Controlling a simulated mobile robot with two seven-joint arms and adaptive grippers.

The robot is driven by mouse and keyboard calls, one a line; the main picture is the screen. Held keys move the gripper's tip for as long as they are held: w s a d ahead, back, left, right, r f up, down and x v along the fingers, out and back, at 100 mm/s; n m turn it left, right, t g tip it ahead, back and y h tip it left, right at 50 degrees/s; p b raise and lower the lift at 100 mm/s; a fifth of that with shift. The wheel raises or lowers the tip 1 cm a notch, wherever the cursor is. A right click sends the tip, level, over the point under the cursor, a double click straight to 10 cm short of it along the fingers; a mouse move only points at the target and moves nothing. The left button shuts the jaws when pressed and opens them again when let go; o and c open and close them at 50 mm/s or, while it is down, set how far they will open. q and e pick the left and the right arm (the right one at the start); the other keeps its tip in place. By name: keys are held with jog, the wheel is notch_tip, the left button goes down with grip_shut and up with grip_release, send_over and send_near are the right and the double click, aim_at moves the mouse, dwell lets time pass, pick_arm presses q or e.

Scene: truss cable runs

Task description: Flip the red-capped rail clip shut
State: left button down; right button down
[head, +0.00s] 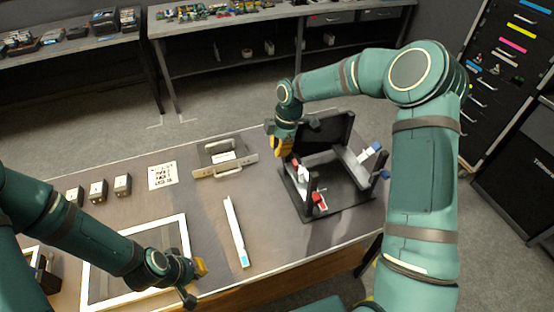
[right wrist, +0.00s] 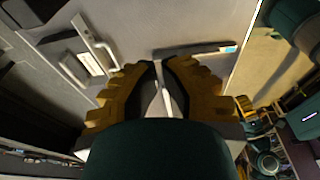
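The red-capped rail clip (head: 320,199) sits low at the front left of a black fixture (head: 345,199). Its red cap and a pale part beside it show. I cannot tell from this size how far its flap stands open. My right gripper (head: 283,147), with yellow fingers, hangs above and to the left of the fixture, apart from the clip. In the right wrist view, its fingers (right wrist: 161,66) have a narrow gap between them and hold nothing that I can make out. My left gripper (head: 201,267) is low over the pale frame, its fingers too small to read.
Blue-capped parts (head: 376,147) stand at the fixture's right. A white bar with a blue end (head: 234,229) lies left of it. A grey handled bracket (head: 225,171), a printed sheet (head: 162,176), several dark blocks (head: 98,191) and a pale frame (head: 181,234) are on the table.

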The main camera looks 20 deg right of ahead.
jog(key=v, duration=0.3)
jog(key=shift+r, duration=0.15)
dwell(0.5)
